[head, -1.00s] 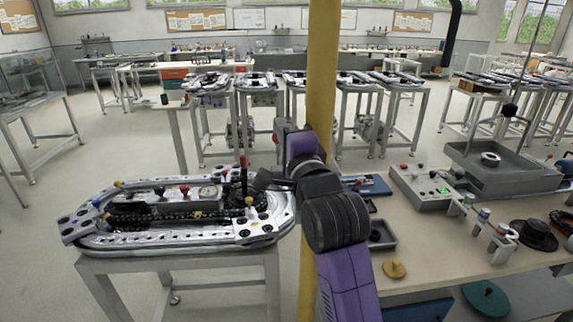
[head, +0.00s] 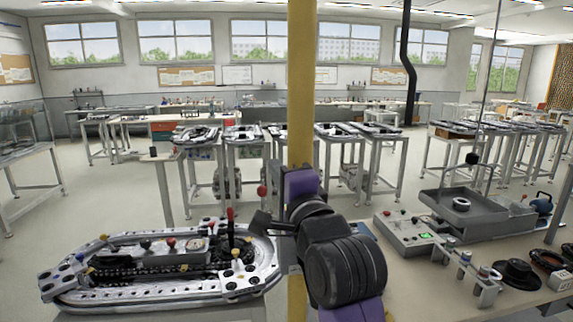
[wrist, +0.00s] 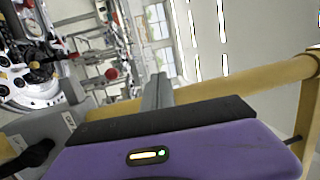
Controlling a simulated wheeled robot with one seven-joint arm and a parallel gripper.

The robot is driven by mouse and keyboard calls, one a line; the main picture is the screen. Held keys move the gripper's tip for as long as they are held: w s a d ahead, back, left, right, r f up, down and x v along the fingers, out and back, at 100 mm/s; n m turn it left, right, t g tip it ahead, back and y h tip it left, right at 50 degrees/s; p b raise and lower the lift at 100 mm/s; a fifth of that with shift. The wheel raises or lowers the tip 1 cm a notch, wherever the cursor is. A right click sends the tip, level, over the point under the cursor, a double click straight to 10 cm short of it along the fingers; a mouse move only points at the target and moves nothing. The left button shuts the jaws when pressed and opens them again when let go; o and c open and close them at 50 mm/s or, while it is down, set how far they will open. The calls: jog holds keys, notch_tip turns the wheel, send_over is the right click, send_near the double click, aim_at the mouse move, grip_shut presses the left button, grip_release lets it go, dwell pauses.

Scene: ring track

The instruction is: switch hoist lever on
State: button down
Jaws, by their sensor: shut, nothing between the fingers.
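A grey box (wrist: 55,128) with a printed label that seems to read OFF fills the lower left of the wrist view. A black handle (wrist: 35,157) sits at its left; I take it for the hoist lever, though it is partly cut off. In the head view this box is mostly hidden behind my arm at the yellow post (head: 300,90).
A ring track (head: 110,290) with knobs and a red-tipped lever (head: 230,214) stands at the left. A red ball (head: 262,190) shows beside the post. A bench at the right holds a control box (head: 405,236) and a grey tray (head: 470,205).

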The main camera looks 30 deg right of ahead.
jog(key=s+r, duration=0.1)
jog(key=s, duration=0.1)
jog(key=s+r, duration=0.2)
jog(key=shift+a+r+b, duration=0.1)
jog(key=shift+b, duration=0.2)
dwell(0.3)
